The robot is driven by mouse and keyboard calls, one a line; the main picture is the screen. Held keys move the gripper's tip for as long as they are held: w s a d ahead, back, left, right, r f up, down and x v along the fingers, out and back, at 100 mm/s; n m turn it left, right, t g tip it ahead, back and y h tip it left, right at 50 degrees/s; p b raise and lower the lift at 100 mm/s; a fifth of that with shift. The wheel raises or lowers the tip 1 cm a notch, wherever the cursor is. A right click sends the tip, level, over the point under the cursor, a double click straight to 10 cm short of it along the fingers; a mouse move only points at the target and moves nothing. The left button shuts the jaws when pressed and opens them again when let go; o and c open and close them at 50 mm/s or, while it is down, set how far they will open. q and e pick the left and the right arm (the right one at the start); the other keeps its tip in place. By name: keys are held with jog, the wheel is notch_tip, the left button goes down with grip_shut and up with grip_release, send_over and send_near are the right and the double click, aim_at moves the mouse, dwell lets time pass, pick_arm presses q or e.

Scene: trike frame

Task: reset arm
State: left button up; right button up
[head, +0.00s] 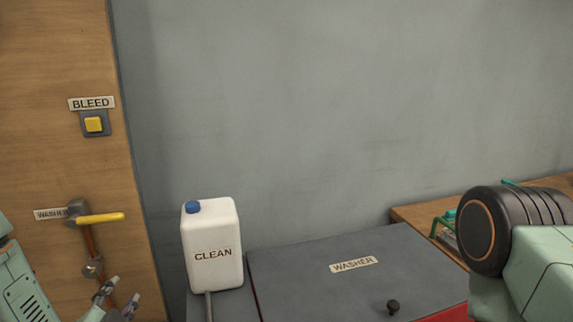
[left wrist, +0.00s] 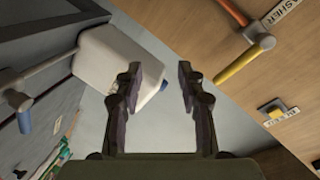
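My left gripper (head: 119,296) is low at the left in the head view, in front of the wooden panel and below the yellow-handled washer valve (head: 100,218). In the left wrist view its two dark fingers (left wrist: 160,72) stand apart with nothing between them. The white CLEAN jug (head: 212,245) with a blue cap stands to the right of it. The jug also shows behind the fingers in the left wrist view (left wrist: 112,62). My right arm shows at the right edge of the head view; its gripper is not in view.
The wooden panel (head: 50,155) carries the yellow BLEED button (head: 93,124). A grey washer lid (head: 320,272) with a black knob (head: 393,306) is right of the jug. A blue-handled lever (left wrist: 24,118) shows at the left wrist view's left. The grey wall above is bare.

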pick_arm(q)
jog(key=s+d+f+n+g+h+b, duration=0.1)
jog(key=s+d+f+n+g+b, duration=0.2)
jog(key=f, duration=0.4)
jog(key=s+d+f+n+g+h+b, duration=0.1)
jog(key=s+d+f+n+g, duration=0.15)
jog(key=s+f, duration=0.45)
jog(key=s+d+f+n+g+h+b, duration=0.1)
jog(key=s+d+f+n+g+b, duration=0.15)
jog(key=f, duration=0.55)
jog(key=s+d+f+g+b, duration=0.3)
jog(key=s+f+g+b, duration=0.4)
jog(key=s+f, duration=1.1)
jog(key=s+b, duration=0.1)
jog(key=b, duration=0.3)
jog(key=shift+s+h+b, duration=0.3)
jog(key=shift+h, duration=0.1)
